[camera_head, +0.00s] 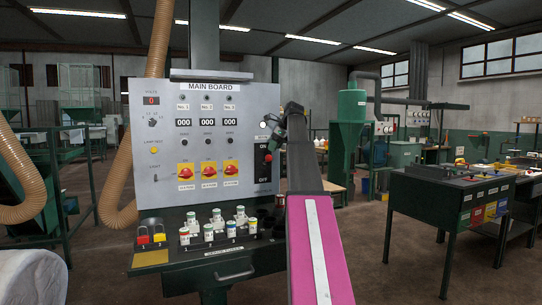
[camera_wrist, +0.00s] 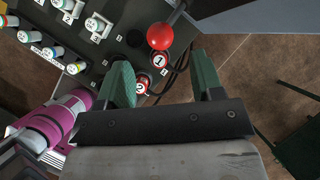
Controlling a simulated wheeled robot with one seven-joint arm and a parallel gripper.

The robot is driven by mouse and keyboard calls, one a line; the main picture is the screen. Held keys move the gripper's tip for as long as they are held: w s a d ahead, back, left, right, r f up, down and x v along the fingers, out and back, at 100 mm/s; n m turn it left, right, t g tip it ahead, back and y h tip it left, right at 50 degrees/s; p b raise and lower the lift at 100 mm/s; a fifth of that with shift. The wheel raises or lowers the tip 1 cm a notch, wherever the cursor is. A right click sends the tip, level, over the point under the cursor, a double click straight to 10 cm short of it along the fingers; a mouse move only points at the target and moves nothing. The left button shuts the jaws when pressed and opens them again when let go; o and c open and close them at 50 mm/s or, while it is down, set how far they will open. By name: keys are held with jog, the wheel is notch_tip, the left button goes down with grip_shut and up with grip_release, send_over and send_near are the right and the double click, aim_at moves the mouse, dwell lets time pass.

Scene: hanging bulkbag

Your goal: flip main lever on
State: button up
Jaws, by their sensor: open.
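The main lever's red ball knob (camera_head: 268,157) is on the right side of the grey main board (camera_head: 210,100), between the ON and OFF labels and nearer ON in the picture. In the wrist view the red ball (camera_wrist: 160,36) sits on a grey rod. My gripper (camera_head: 276,130) is at the board's right edge, just above the knob in the head view. In the wrist view its two green fingers (camera_wrist: 162,78) are spread and empty. The ball appears beyond the fingertips, between their lines, apart from both.
Red rotary switches (camera_head: 207,170) are on the board's face. A dark green table (camera_head: 430,205) stands at the right. Open floor (camera_head: 370,250) lies between.

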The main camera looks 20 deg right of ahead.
jog(key=v, duration=0.4)
jog(key=shift+f, duration=0.1)
dwell(0.4)
